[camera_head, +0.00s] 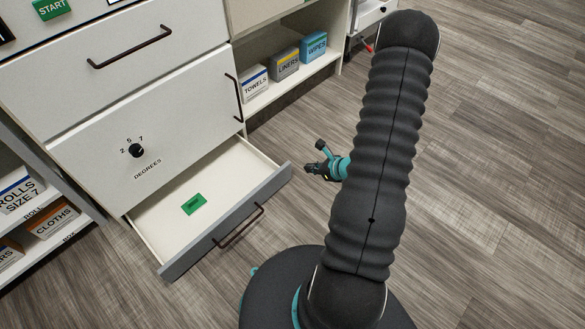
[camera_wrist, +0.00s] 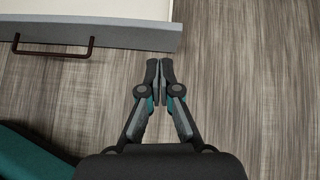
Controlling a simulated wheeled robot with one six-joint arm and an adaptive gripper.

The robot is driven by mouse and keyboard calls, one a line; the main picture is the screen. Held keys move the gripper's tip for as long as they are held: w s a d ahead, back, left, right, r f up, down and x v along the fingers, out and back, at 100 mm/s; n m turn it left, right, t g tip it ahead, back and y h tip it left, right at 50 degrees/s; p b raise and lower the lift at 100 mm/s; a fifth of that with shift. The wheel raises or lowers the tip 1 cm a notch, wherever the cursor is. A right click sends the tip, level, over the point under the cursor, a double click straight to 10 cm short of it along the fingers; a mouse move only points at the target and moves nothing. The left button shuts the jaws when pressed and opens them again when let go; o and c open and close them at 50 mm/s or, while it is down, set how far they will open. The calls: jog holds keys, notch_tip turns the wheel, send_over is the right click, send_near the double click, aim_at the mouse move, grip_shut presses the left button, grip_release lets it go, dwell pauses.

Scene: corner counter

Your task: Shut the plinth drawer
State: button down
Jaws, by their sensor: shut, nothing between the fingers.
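The plinth drawer (camera_head: 275,182) is pulled out at the bottom of the white cabinet. It has a grey front with a dark bar handle (camera_head: 238,226), and a green block (camera_head: 194,204) lies inside it. In the wrist view the grey drawer front (camera_wrist: 120,37) and its handle (camera_wrist: 52,50) show at the upper left. My gripper (camera_head: 308,172) is in front of the cabinet, to the right of the drawer front's right end and apart from it. In the wrist view my gripper (camera_wrist: 160,65) is shut and empty, its tips just below and near the front's right end.
Above the drawer is a white panel with a dark knob (camera_head: 137,151). Open shelves at left hold boxes, including cloths (camera_head: 53,222). A shelf at right holds towels (camera_head: 254,84), liners (camera_head: 285,63) and wipes (camera_head: 314,46). The wood floor (camera_head: 490,190) is clear at right.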

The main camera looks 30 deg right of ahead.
notch_tip(320, 180, down, 3)
jog(key=s+d+m, duration=0.1)
send_near(287, 168)
jog(key=s+f+x, duration=0.1)
jog(key=x, duration=0.4)
jog(key=shift+w+a+r+m+h+b, duration=0.1)
jog(key=shift+w+m+h+b, duration=0.1)
jog(key=shift+w, duration=0.3)
jog(key=shift+w+a+r+m+h+b, duration=0.1)
jog(key=shift+w+h+b, duration=0.1)
jog(key=shift+w, duration=0.25)
